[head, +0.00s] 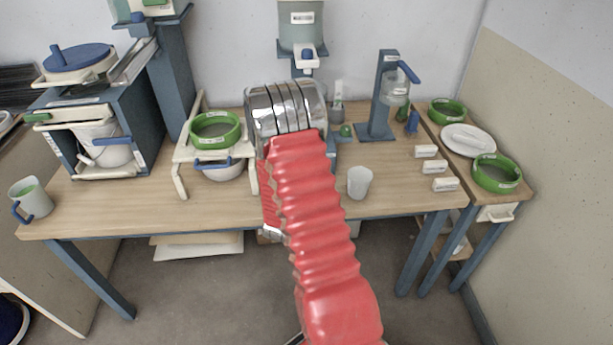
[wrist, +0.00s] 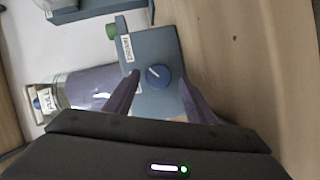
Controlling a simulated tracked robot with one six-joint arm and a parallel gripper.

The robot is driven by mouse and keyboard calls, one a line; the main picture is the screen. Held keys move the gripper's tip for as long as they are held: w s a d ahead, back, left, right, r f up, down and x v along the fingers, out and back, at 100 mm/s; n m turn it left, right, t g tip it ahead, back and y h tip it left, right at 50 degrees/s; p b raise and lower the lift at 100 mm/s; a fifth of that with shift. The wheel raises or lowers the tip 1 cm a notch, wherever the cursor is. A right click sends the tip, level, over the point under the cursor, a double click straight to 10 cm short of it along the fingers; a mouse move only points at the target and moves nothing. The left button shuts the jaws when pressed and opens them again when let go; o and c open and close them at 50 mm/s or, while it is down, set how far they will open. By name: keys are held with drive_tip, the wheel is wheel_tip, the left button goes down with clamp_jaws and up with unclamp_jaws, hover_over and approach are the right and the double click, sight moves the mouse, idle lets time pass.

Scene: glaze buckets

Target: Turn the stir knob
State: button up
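The stir knob appears to be the round blue knob (wrist: 158,76) with a white pointer line, on a blue-grey box (wrist: 158,47) in the wrist view. A small white label (wrist: 127,47) sits on the box, its text too blurred to read. My gripper (wrist: 159,80) is open, with one dark finger to the left of the knob and one to the right. I cannot tell whether the fingertips touch the knob or stop short above it. In the head view my red-sleeved arm and silver wrist hide the knob and the fingers.
A clear cylinder (wrist: 88,88) stands left of the box in the wrist view. On the wooden bench (head: 110,205) are a green-rimmed sieve (head: 215,130), a translucent cup (head: 359,182), a blue-grey stand (head: 381,95) and white labelled blocks (head: 432,166). The bench front is mostly clear.

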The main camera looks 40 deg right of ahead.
drive_tip(key=v, duration=1.3)
drive_tip(key=shift+a, duration=0.35)
drive_tip(key=shift+s, duration=0.15)
